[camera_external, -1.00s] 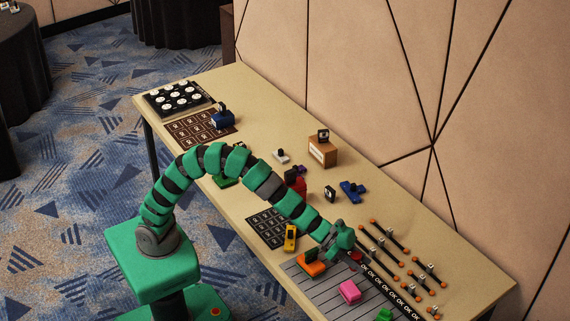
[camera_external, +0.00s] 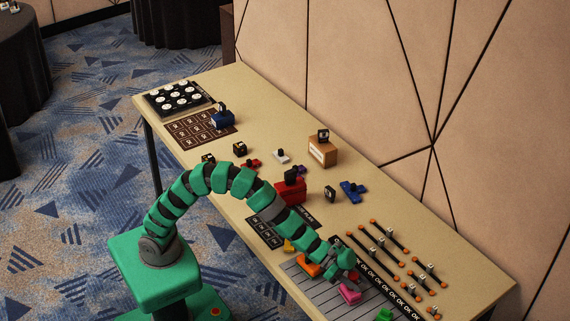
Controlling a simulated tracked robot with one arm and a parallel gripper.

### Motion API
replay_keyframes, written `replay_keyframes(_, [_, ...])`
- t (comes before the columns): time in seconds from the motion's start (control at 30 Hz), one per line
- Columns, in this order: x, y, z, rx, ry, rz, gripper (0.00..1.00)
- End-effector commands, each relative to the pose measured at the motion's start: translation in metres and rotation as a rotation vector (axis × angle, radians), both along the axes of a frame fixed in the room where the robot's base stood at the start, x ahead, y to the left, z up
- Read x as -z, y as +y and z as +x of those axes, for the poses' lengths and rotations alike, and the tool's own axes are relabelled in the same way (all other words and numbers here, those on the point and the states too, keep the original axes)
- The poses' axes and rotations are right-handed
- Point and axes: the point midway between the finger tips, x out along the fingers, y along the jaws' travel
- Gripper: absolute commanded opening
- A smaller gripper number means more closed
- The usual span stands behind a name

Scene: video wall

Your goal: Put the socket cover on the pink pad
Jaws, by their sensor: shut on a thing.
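The pink pad (camera_external: 348,294) lies on the grey striped board (camera_external: 318,291) near the table's front edge, between an orange pad (camera_external: 306,267) and a green pad (camera_external: 384,314). My gripper (camera_external: 354,283) is directly over the pink pad's far side, pointing down. It is shut on a small reddish thing (camera_external: 362,282), taken to be the socket cover. My fingers hide most of it, and I cannot tell whether it touches the pad.
Rods with orange ends (camera_external: 401,258) stand to the right, beside a black strip marked OK (camera_external: 375,270). A red block (camera_external: 289,192), a blue piece (camera_external: 353,191) and a wooden box (camera_external: 322,152) stand further back. The table between them is partly clear.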

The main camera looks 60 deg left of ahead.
Motion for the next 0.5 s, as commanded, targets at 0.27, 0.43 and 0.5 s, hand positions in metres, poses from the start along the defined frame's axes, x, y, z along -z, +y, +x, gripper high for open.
replay_keyframes(0.27, [0.0013,0.0000,-0.0001,0.000,0.001,0.000,0.43])
replay_keyframes(0.43, [0.0010,-0.0002,-0.0001,0.000,0.001,0.000,0.54])
replay_keyframes(0.5, [0.0010,-0.0002,-0.0001,0.000,0.001,0.000,0.54])
